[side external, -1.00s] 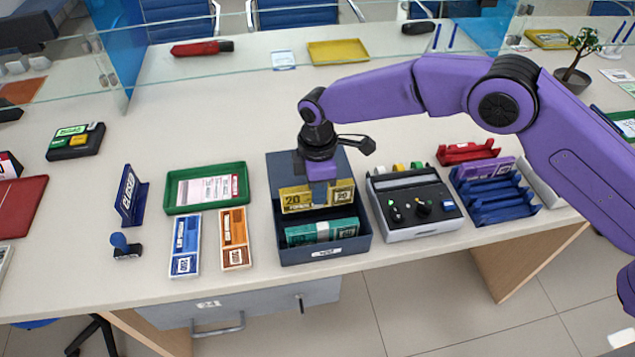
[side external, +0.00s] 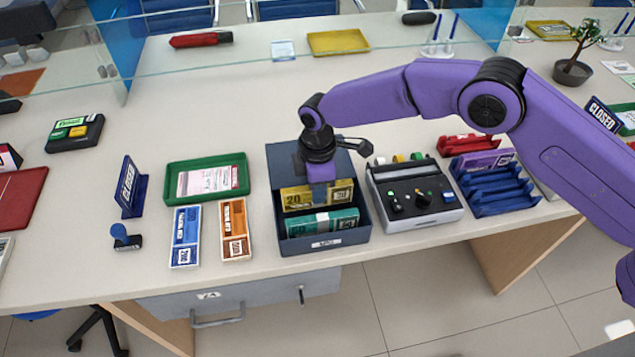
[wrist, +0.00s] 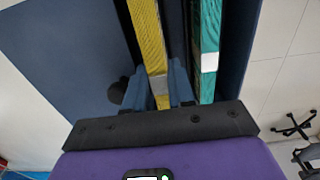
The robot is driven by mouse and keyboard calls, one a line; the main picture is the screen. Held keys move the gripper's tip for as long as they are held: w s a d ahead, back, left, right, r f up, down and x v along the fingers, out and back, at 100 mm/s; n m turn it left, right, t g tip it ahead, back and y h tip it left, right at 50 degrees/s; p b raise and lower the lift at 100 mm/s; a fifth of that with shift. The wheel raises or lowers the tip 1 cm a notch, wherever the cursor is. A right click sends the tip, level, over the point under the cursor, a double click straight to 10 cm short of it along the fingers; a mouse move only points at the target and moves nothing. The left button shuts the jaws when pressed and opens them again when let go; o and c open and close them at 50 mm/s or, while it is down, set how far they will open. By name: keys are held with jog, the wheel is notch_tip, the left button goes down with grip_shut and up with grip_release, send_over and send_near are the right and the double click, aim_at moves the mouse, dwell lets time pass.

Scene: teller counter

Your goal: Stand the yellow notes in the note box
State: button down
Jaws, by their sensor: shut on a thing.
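The yellow notes (side external: 300,197) stand on edge inside the dark blue note box (side external: 328,243), behind the teal notes (side external: 322,222). My gripper (side external: 319,190) points down over the box and is shut on the yellow notes. In the wrist view the yellow notes (wrist: 146,35) run between the two blue fingers (wrist: 160,88), with the teal notes (wrist: 209,45) apart to the right, a gap between them. The box floor and the lower edge of the yellow notes are hidden, so I cannot tell whether they touch the floor.
Left of the box are blue notes (side external: 185,237), orange notes (side external: 235,230) and a green tray (side external: 172,199). A grey device (side external: 428,215) stands close on the right, with blue racks (side external: 495,190) beyond. The counter behind the box is clear up to the glass.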

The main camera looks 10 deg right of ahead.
jog(key=shift+f, duration=0.4)
jog(key=shift+f, duration=0.1)
jog(key=shift+f, duration=0.3)
jog(key=c, duration=0.9)
grip_release()
jog(key=shift+w, duration=0.1)
jog(key=shift+w+r, duration=0.1)
